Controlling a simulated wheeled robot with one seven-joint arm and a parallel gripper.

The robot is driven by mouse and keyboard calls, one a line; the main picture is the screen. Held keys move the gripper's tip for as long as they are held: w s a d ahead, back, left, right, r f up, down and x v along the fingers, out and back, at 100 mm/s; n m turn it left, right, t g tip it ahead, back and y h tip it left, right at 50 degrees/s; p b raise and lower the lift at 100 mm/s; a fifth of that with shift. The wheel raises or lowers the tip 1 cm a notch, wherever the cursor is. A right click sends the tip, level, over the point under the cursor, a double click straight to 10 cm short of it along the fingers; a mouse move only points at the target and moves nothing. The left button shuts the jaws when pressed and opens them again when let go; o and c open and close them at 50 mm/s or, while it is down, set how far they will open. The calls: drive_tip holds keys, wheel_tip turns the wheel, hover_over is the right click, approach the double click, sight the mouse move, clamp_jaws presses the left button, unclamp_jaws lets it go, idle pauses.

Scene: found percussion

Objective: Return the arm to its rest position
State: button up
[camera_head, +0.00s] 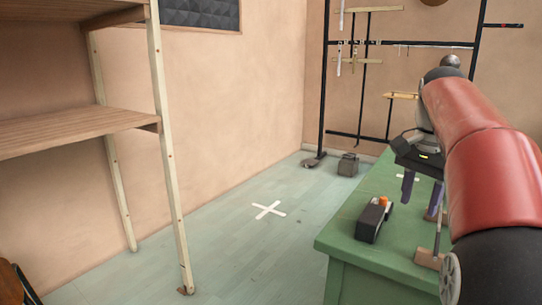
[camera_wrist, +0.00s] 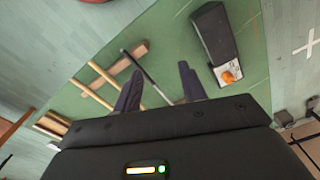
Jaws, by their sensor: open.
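My gripper (camera_head: 421,200) hangs from my red and black arm at the right of the head view, over the green table (camera_head: 350,238). In the wrist view its two dark fingers (camera_wrist: 160,88) are spread apart, and nothing looks clamped between them. A mallet-like tool with a wooden block (camera_head: 430,259) and a thin dark rod is on the table below; the block also shows in the wrist view (camera_wrist: 128,57). Its rod runs through the view between the fingers. My arm hides part of the table.
A black box (camera_head: 370,222) with an orange piece (camera_head: 383,201) stands on the table's left side. Wooden sticks (camera_wrist: 97,96) show in the wrist view. Wooden shelves (camera_head: 75,130) stand left, a black rack (camera_head: 365,80) at the back. Floor around the white cross (camera_head: 268,210) is clear.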

drive_tip(key=s+a+f+n+t, duration=0.2)
drive_tip(key=s+a+f+n, duration=0.3)
drive_tip(key=s+a+f, duration=0.2)
drive_tip(key=s+a+f+n+t, duration=0.3)
drive_tip(key=s+a+f+n, duration=0.3)
drive_tip(key=s+f, duration=0.4)
drive_tip(key=shift+s+a, duration=0.35)
drive_tip(key=shift+s, duration=0.7)
